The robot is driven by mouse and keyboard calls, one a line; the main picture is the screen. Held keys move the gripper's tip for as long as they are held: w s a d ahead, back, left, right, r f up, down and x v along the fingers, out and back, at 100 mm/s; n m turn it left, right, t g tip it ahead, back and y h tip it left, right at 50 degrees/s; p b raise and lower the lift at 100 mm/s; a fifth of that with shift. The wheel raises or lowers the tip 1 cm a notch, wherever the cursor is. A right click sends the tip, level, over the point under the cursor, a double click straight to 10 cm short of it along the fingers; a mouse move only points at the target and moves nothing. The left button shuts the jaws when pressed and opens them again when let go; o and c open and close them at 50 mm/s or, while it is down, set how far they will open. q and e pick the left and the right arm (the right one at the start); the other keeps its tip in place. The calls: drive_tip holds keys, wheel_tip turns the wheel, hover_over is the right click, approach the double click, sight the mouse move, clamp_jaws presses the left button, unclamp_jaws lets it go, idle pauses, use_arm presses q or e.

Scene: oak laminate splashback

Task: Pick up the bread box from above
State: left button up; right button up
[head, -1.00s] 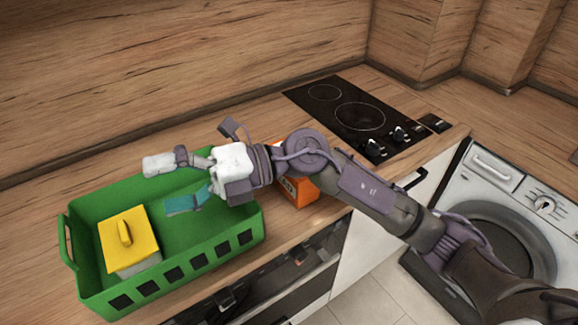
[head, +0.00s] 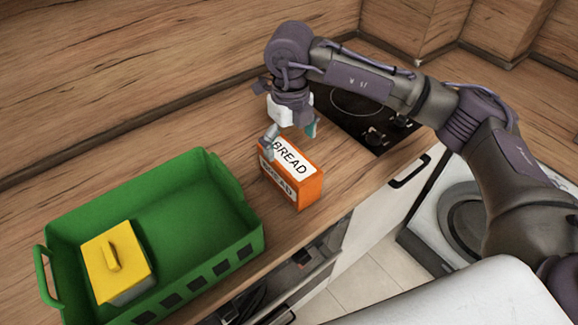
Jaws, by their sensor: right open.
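The bread box (head: 293,172) is orange with white panels lettered BREAD. It stands upright on the wooden counter, just right of the green crate. My right gripper (head: 291,140) points down over the far top edge of the box. It is open, with one finger at the box's far left corner and the teal-tipped finger behind its right part. I cannot tell whether either finger touches the box. My left gripper is not in view.
The green crate (head: 200,165) holds a yellow-lidded container (head: 115,258) at its left. The black cooktop (head: 350,105) lies behind and right of the box. The counter's front edge is close to the box.

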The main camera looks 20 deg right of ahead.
sight(289, 157)
drive_tip(key=shift+w+f, duration=0.25)
drive_tip(key=shift+f, duration=1)
drive_tip(key=shift+w+f, duration=0.2)
drive_tip(key=shift+f, duration=0.15)
wheel_tip(289, 157, down, 4)
drive_tip(key=p, duration=0.2)
drive_tip(key=shift+s+p, duration=0.15)
drive_tip(key=shift+p, duration=0.2)
drive_tip(key=shift+f, duration=0.5)
drive_tip(key=shift+c, duration=1.4)
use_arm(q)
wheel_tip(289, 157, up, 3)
use_arm(e)
drive_tip(key=c, duration=1.3)
